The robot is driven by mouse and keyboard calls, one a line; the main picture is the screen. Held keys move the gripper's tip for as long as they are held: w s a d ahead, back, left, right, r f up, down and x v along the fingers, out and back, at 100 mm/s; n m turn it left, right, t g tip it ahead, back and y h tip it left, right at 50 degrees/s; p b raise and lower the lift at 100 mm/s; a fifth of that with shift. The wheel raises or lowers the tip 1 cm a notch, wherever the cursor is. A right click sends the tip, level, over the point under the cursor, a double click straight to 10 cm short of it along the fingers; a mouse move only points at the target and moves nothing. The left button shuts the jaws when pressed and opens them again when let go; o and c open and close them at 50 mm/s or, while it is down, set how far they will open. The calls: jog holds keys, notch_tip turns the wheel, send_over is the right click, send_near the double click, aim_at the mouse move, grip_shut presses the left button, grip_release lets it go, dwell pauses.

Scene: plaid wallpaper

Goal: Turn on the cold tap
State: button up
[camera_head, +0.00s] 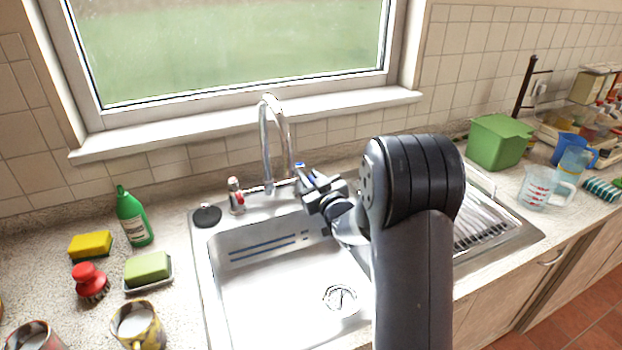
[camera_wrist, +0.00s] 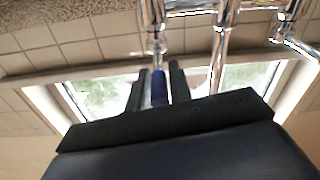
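The cold tap, with a blue top (camera_head: 299,166), stands to the right of the spout at the back of the sink. In the wrist view its blue part (camera_wrist: 158,88) shows between the two dark fingers of my gripper (camera_wrist: 160,78). In the head view my gripper (camera_head: 306,183) is right at this tap, and partly hides it. The fingers are apart, one on each side of the blue part, with a narrow gap visible on one side. I cannot tell whether either finger touches it. The red-marked tap (camera_head: 236,196) stands left of the spout (camera_head: 265,140).
The steel sink basin (camera_head: 270,290) lies below my gripper, and its right part is hidden by my arm. A black plug (camera_head: 207,215), a green bottle (camera_head: 134,217) and sponges stand to the left. A green box (camera_head: 498,142) and a measuring jug (camera_head: 540,188) stand right.

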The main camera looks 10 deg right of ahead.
grip_shut()
jog(key=shift+w+d+r+n+g+y+p, duration=0.1)
jog(key=shift+w+d+n+g+y+p, duration=0.15)
jog(key=shift+d+n+g+y, duration=0.5)
jog(key=shift+w+d+n+g+y+p, duration=0.25)
jog(key=shift+n+y, duration=0.55)
jog(key=shift+y, duration=0.65)
jog(key=shift+w+d+r+n+g+y+p, duration=0.1)
jog(key=shift+w+d+n+g+y+p, duration=0.15)
jog(key=shift+d+n+g+y, duration=0.65)
jog(key=shift+s+a+t, duration=0.1)
jog(key=shift+a+t, duration=0.25)
jog(key=shift+t, duration=0.05)
jog(key=shift+o, duration=2.1)
grip_release()
jog(key=shift+f, duration=0.15)
jog(key=b+v, duration=0.1)
jog(key=v, duration=0.9)
jog(key=shift+s+d+b, duration=0.3)
jog(key=shift+b, duration=0.05)
